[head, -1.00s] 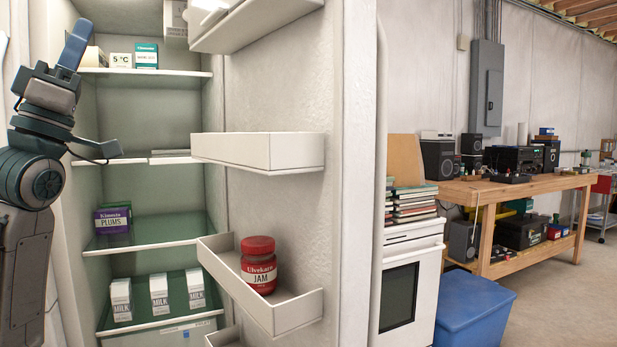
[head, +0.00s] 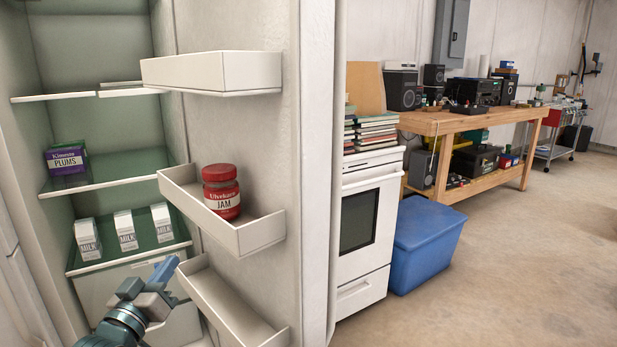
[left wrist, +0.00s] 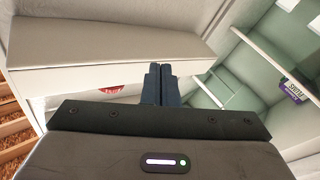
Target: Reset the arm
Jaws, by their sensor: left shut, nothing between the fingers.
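My left gripper (head: 164,272) is low in the head view, in front of the fridge's lower part and left of the lowest door bin. Its blue fingers are together with nothing between them, as the left wrist view (left wrist: 157,84) also shows. My right gripper is in neither view. The fridge is open. A red-lidded jam jar (head: 221,190) stands in the middle door bin (head: 262,235). A purple plums box (head: 66,160) sits on a shelf, and it also shows in the left wrist view (left wrist: 295,91). Several milk cartons (head: 126,230) stand on the shelf below.
An upper door bin (head: 205,72) and a lowest door bin (head: 235,305) stick out from the door; both look empty. A white oven (head: 365,235), a blue bin (head: 428,243) and a wooden workbench (head: 465,122) stand to the right. The floor at right is clear.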

